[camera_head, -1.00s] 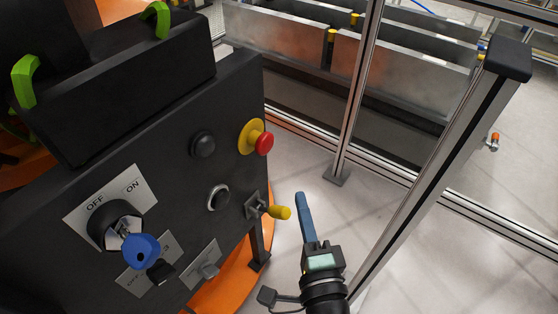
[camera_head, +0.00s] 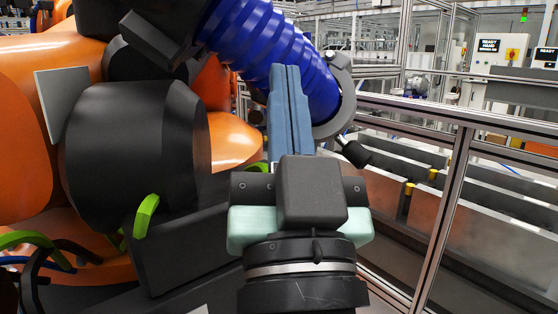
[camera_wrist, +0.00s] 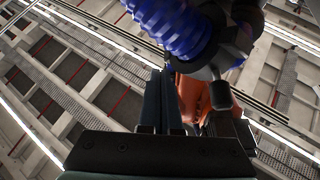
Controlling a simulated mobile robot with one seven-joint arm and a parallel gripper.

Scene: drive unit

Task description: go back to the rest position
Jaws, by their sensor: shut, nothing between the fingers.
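My gripper (camera_head: 290,112) points up in the middle of the head view, with its two long blue-grey fingers together and nothing between them. In the wrist view my gripper's fingers (camera_wrist: 161,100) also lie side by side, seen against the ceiling. The control panel with its key switch and buttons is out of view in both current frames.
A ribbed blue hose (camera_head: 270,50) with a grey ring end appears behind the fingertips, on an orange robot (camera_head: 30,130) with a large black motor (camera_head: 135,150). Green handles (camera_head: 146,215) are at lower left. A metal-framed fence (camera_head: 455,210) stands at right.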

